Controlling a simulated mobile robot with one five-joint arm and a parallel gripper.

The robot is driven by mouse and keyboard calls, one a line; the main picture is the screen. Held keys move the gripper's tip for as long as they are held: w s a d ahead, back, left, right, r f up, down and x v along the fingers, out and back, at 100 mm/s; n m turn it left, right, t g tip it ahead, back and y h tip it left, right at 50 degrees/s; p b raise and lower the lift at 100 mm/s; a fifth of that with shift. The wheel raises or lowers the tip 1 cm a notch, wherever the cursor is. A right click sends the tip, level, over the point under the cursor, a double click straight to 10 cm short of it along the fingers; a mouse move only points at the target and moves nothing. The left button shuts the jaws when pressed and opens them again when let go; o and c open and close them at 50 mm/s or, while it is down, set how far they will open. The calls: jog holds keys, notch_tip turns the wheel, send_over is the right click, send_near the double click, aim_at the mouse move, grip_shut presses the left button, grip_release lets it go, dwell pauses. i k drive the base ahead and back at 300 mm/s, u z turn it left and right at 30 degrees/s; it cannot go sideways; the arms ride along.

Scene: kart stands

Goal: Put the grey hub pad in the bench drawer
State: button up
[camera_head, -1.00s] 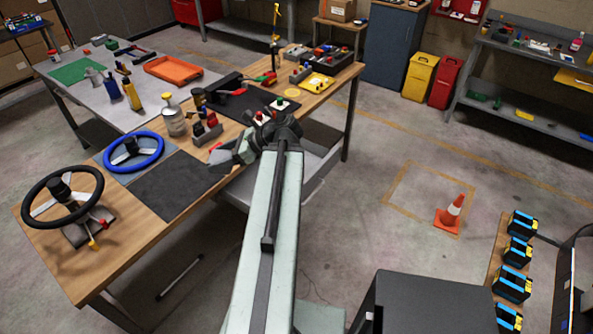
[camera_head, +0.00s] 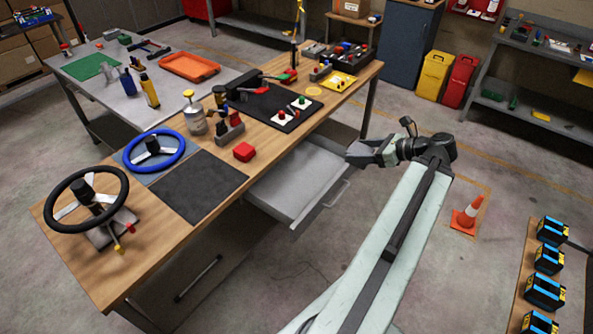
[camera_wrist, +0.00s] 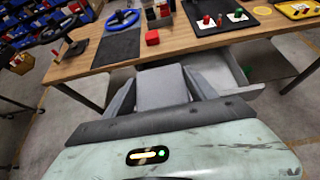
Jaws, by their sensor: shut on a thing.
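My gripper (camera_head: 358,154) is in the air to the right of the bench's open drawer (camera_head: 290,190) in the head view. In the wrist view, my gripper's two grey fingers (camera_wrist: 162,92) are shut on the grey hub pad (camera_wrist: 161,86), a flat-faced grey block between them. The pad is hard to tell from the fingers in the head view. The drawer is pulled out under the wooden bench top (camera_head: 135,250), and its visible floor looks bare. In the wrist view the drawer (camera_wrist: 215,72) shows behind the fingers, partly hidden by them.
A red block (camera_head: 244,152) sits near the bench edge above the drawer. The bench also holds a blue steering wheel (camera_head: 155,133), a black steering wheel (camera_head: 125,190) and a dark mat (camera_head: 200,187).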

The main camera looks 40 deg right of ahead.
aim_at(291, 180)
jog(key=i, duration=1.05)
jog(key=z, duration=0.2)
jog(key=k, duration=0.55)
jog(key=u, duration=0.15)
